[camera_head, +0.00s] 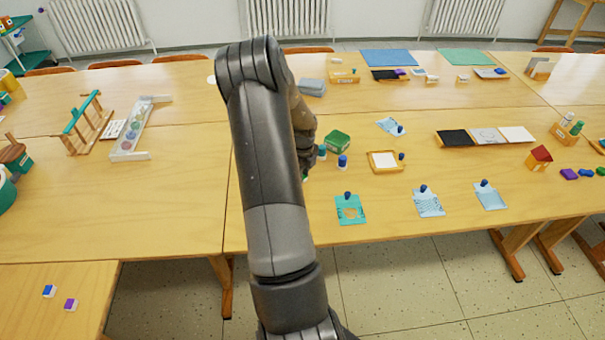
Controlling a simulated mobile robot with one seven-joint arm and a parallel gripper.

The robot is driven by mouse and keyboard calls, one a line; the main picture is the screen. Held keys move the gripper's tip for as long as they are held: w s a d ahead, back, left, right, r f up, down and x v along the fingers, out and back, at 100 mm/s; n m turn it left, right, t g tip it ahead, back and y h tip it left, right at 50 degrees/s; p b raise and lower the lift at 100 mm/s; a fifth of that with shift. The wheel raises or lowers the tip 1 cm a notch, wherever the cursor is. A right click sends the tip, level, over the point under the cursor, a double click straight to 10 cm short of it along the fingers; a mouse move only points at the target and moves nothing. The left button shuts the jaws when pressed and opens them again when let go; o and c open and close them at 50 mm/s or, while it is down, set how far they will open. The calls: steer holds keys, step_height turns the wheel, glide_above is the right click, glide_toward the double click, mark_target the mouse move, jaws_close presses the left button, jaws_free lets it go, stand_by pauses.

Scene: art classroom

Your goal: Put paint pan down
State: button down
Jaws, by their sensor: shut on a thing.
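My arm rises through the middle of the view, bends at the top and comes down behind itself. My gripper's fingers are hidden behind the arm, and so is anything in them. I cannot make out a paint pan held there. Two small white pieces that look like paint pans, one with a blue top (49,291) and one with a purple top (70,305), lie apart on the near left table (30,325). A white tray with several coloured round spots (138,130) lies on the left table (185,210).
Right of my arm are a green box (337,141), blue-topped pieces, a wooden tray with a white sheet (384,161) and several cards, one teal (350,209). A wooden rack with a teal bar (88,125) stands left. The left table's front part is clear.

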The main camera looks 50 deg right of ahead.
steer(key=shift+f, duration=0.15)
steer(key=c, duration=1.3)
jaws_free()
step_height(320, 180, up, 12)
steer(key=shift+r, duration=0.2)
